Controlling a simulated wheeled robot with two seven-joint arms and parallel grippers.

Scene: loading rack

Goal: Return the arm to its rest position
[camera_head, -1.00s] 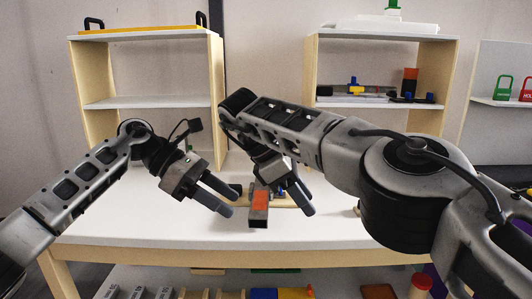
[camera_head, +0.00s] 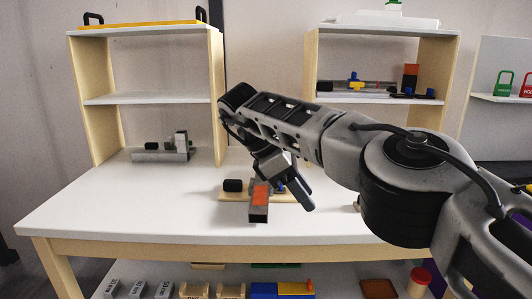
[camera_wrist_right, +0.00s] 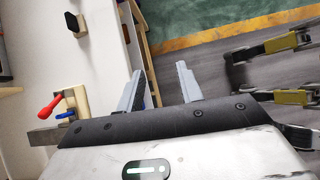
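My right arm reaches in from the right in the head view. Its gripper (camera_head: 298,194) points down over the front middle of the white table. In the right wrist view, the two fingers of the right gripper (camera_wrist_right: 163,86) stand apart with nothing between them and floor beyond. My left arm and gripper are not in view.
A grey block with an orange top (camera_head: 259,212) and a wooden base (camera_head: 230,196) with a black part lie by the right gripper. A grey fixture (camera_head: 160,150) stands at the table's back left. Shelves rise behind. The table's left front is clear.

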